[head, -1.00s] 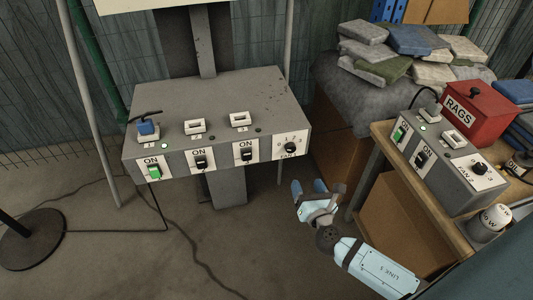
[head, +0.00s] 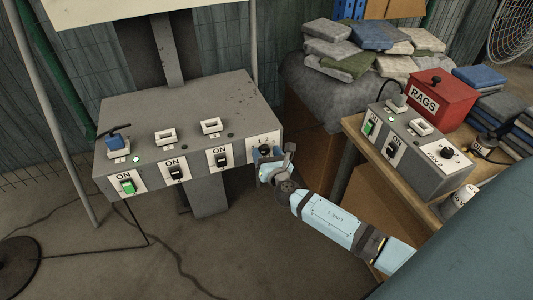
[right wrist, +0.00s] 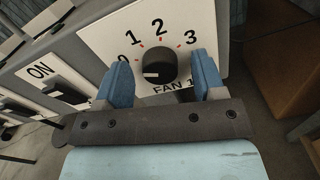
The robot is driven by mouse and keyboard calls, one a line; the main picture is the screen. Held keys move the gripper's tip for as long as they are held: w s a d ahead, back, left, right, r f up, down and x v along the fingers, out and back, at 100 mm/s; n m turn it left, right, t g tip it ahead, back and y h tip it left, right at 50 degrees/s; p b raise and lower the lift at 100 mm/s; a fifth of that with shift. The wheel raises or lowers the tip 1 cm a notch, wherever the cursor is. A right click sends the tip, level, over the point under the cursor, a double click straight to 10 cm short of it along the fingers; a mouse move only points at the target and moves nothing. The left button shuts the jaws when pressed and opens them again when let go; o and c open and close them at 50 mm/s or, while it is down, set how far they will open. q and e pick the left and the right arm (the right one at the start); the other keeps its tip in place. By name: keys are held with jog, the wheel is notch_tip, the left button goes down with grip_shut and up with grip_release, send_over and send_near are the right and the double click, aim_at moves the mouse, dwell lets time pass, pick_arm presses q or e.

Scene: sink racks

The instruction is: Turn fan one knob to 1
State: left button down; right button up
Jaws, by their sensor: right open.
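The fan one knob (right wrist: 158,68) is a round black knob on a white plate marked 0, 1, 2, 3 and "FAN 1". Its pale mark lies on the left side of the knob, toward the 0 side. In the head view the plate (head: 266,139) is at the right end of the grey box's front, and the knob is mostly hidden by my gripper. My right gripper (right wrist: 160,76) is open, with one blue finger on each side of the knob. Gaps show between fingers and knob in the right wrist view. My left gripper is not in view.
The grey box (head: 190,105) also carries several ON switches, the leftmost green (head: 128,186). At right, a wooden table (head: 360,135) holds a second grey box (head: 430,180) with a FAN 2 knob (head: 447,152) and a red RAGS box (head: 440,98).

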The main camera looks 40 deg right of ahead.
jog(key=c, duration=0.9)
